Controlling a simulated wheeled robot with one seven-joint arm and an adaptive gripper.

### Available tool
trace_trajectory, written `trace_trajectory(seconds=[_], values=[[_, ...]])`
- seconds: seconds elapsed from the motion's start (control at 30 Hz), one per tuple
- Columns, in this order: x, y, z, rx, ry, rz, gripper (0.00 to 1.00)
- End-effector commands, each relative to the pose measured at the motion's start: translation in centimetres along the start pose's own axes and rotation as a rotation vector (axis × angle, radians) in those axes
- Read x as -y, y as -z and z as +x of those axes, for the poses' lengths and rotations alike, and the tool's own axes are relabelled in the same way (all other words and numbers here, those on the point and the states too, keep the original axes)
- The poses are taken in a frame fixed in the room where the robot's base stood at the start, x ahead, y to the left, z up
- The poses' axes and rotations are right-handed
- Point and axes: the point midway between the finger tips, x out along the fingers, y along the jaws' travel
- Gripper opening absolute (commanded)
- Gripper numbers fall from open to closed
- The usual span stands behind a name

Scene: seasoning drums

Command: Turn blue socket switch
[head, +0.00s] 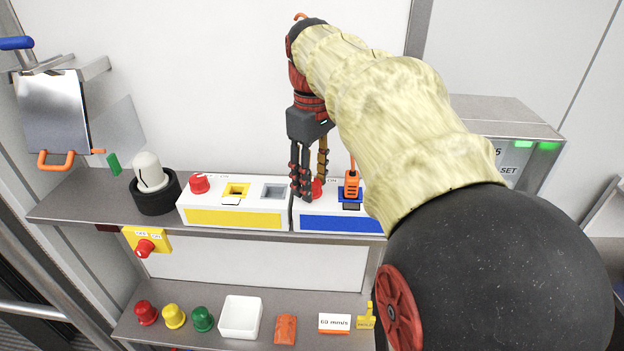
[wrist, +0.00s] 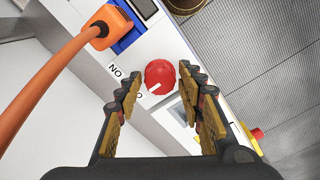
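The blue socket box (head: 340,222), white with a blue front stripe, stands on the upper shelf. An orange plug (head: 352,186) sits in its blue socket; the plug and its cable also show in the wrist view (wrist: 98,30). The box's red round switch (head: 317,188) is partly hidden by my fingers in the head view. In the wrist view, the switch (wrist: 160,76) shows a white line on top, beside ON lettering. My gripper (head: 311,186) is open, fingers pointing down, with the switch between or just beyond the fingertips. Contact cannot be told.
The yellow socket box (head: 235,218), with its own red switch (head: 199,183), stands directly left. A black-and-white knob device (head: 150,178) is farther left. A grey display unit (head: 500,140) stands at right. The lower shelf holds coloured buttons and a white tray (head: 240,317).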

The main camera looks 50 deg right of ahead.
Motion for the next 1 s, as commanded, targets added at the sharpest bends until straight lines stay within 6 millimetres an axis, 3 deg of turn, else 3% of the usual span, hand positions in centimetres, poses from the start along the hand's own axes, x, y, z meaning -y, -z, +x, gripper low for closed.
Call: trace_trajectory(seconds=[0.47, 1.0], values=[[0.0, 0.0, -0.5, 0.000, 0.000, 0.001, 0.46], [-0.1, 0.1, -10.0, -0.001, -0.001, 0.000, 0.46]])
